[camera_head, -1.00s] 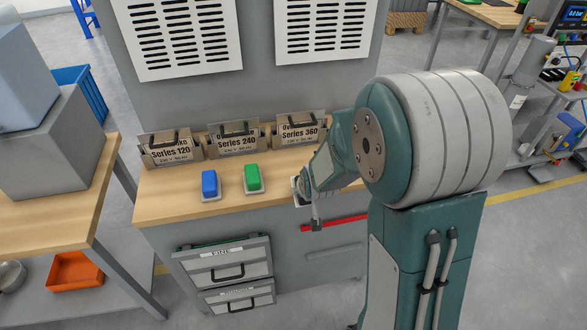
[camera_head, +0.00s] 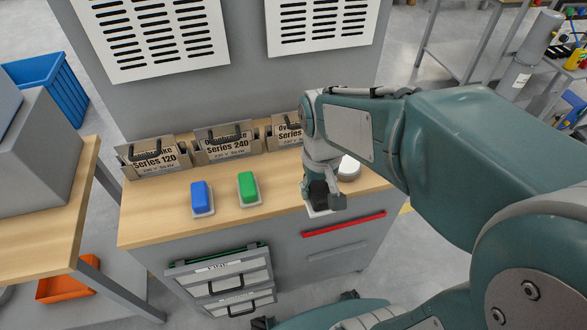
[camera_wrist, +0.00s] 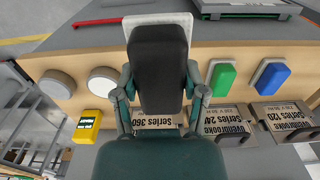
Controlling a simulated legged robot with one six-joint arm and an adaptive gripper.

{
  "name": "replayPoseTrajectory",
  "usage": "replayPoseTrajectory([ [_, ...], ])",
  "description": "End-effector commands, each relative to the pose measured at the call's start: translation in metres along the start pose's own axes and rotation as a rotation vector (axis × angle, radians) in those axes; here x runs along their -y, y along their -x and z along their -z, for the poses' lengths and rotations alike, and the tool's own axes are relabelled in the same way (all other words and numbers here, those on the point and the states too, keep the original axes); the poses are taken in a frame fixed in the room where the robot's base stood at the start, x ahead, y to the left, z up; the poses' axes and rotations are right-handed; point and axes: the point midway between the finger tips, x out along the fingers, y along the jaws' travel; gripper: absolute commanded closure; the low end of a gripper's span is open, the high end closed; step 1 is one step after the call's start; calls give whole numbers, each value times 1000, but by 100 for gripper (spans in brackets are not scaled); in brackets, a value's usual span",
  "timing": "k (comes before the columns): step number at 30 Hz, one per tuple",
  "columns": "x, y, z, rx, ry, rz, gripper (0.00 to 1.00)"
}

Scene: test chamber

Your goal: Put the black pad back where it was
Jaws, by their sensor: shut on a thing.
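The black pad (camera_wrist: 158,62) is a dark rounded block in the wrist view, between the two fingers of my gripper (camera_wrist: 158,84). My gripper is shut on it. In the head view my gripper (camera_head: 322,186) is low over the right front of the wooden bench, and the dark pad is hard to tell apart from it. A white plate (camera_wrist: 150,20) shows past the pad's end in the wrist view. I cannot tell whether pad and plate touch. A green pad (camera_head: 248,186) and a blue pad (camera_head: 201,194) sit on white plates to the left.
Labelled boxes, Series 120 (camera_head: 155,160), Series 240 (camera_head: 225,146) and Series 360 (camera_wrist: 145,122), stand along the bench back. Two round discs (camera_wrist: 102,80) and a yellow device (camera_wrist: 90,120) are on the other side of my gripper. A red handle (camera_head: 343,224) is on the bench front.

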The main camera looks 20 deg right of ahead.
Motion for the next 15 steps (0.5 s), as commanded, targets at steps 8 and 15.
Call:
replayPoseTrajectory([
  [8,0,-9,19,2,0,0,82],
  [15,-1,-27,60,2,0,0,82],
])
